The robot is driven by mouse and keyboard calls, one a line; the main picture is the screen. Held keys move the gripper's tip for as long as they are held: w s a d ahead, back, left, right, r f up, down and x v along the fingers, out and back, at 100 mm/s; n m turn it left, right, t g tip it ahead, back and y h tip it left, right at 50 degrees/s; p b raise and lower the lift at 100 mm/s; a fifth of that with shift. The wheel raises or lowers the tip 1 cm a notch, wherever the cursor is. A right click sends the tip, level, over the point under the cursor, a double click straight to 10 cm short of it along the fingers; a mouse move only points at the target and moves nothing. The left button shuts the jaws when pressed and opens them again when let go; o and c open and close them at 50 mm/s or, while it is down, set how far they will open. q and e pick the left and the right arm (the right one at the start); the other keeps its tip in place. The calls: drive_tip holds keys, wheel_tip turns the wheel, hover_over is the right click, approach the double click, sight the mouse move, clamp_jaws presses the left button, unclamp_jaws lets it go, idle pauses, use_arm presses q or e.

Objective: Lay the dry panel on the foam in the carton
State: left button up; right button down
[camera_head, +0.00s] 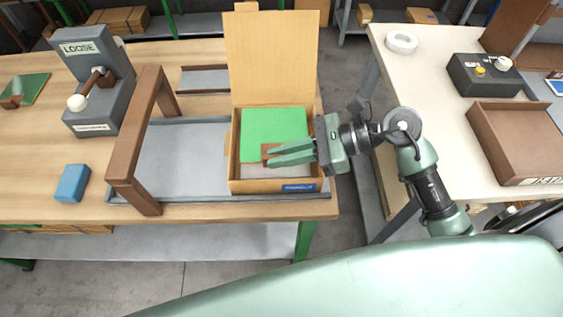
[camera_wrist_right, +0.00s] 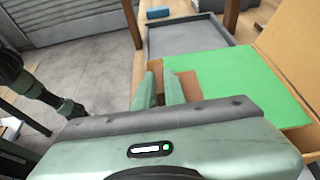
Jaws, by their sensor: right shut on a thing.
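The open carton (camera_head: 234,165) stands on a grey tray on the wooden bench, its lid (camera_head: 272,58) raised at the back. Pale grey foam (camera_head: 272,171) shows in its front part. The green panel (camera_head: 273,127) with a brown tab (camera_head: 267,149) is over the back part of the carton's opening; whether it touches the foam cannot be told. My right gripper (camera_head: 270,154) reaches in from the right and is shut on the panel's tab. The panel (camera_wrist_right: 235,82) and tab (camera_wrist_right: 188,84) also show in the right wrist view. My left gripper is not in view.
A brown wooden frame (camera_head: 137,150) spans the grey tray (camera_head: 180,165) left of the carton. A grey "LOOSE" device (camera_head: 92,75), a blue block (camera_head: 73,183) and another green panel (camera_head: 35,87) are further left. A pale table (camera_head: 435,85) with a brown box stands right, across a gap.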

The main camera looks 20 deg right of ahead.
wheel_tip(320, 180, down, 4)
drive_tip(key=shift+r, duration=0.25)
drive_tip(key=shift+f+b, duration=0.6)
drive_tip(key=shift+b, duration=0.15)
drive_tip(key=c, duration=1.8)
unclamp_jaws()
drive_tip(key=shift+o, duration=0.2)
